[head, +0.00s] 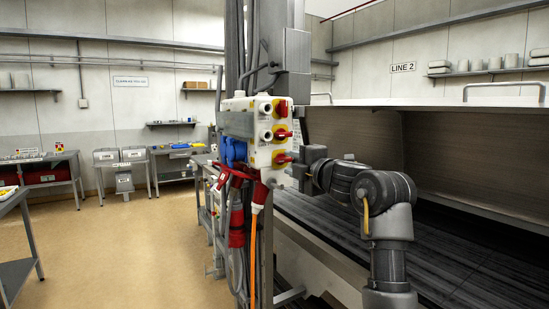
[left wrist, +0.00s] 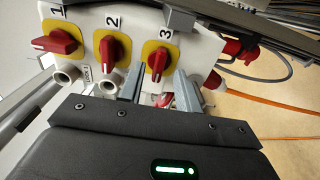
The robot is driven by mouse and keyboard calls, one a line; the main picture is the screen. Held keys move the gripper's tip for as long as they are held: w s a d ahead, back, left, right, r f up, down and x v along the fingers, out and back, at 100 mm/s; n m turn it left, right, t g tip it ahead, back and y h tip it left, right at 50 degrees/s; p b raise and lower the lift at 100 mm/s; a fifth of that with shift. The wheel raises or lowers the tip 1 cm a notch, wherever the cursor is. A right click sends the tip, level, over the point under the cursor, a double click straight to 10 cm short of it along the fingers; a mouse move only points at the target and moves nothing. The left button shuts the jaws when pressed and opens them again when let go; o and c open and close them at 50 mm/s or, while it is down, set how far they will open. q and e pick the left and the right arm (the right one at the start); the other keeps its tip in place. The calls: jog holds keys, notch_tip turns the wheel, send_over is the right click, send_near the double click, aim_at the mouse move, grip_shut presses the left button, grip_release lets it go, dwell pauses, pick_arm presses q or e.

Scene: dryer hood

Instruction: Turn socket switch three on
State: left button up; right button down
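The white socket box (head: 265,150) hangs on the grey post and carries three red rotary switches on yellow plates. In the left wrist view they are numbered: switch 1 (left wrist: 60,42), switch 2 (left wrist: 110,49) and switch three (left wrist: 157,61). Switch 1's handle lies across its plate; the handles of 2 and three point roughly along theirs. The lowest switch (head: 283,158) in the head view is beside my left gripper (head: 297,168). My left gripper (left wrist: 155,86) is open, its fingers on either side of switch three with gaps visible; contact is unclear. My right gripper is out of view.
Red plugs (head: 237,225) and an orange cable (head: 253,262) hang below the box. Grey cables run behind it. A dark slatted conveyor bed (head: 440,250) lies under the hood at right. The floor at left (head: 130,250) is clear.

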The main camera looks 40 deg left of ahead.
aim_at(283, 160)
pick_arm(q)
jog(key=shift+x, duration=0.9)
jog(key=shift+a, duration=0.35)
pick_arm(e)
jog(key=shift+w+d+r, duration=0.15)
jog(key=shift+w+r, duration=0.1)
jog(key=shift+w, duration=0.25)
pick_arm(q)
jog(key=shift+c, duration=0.4)
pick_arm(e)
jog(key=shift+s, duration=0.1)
pick_arm(q)
grip_shut()
